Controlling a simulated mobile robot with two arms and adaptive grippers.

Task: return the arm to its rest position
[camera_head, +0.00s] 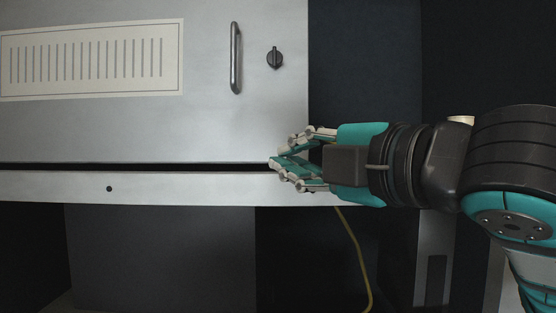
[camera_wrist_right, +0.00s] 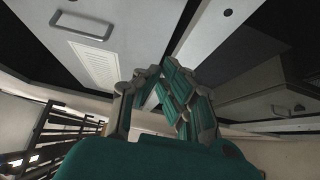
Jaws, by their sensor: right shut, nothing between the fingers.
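My right gripper (camera_head: 283,168) comes in from the right in the head view, on a teal and black arm. Its fingers are shut with nothing between them. They appear in front of the lower right edge of the grey cabinet panel (camera_head: 215,130); I cannot tell whether they touch it. In the right wrist view the fingers (camera_wrist_right: 165,90) stand up in the middle, above the teal gripper body. My left gripper is in neither view.
The panel has an upright bar handle (camera_head: 236,58), a dark knob (camera_head: 275,57) and a vent grille (camera_head: 90,60). A dark gap runs above the lower rail (camera_head: 180,188). A yellow cable (camera_head: 357,255) hangs below the gripper. A railing (camera_wrist_right: 60,135) shows in the wrist view.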

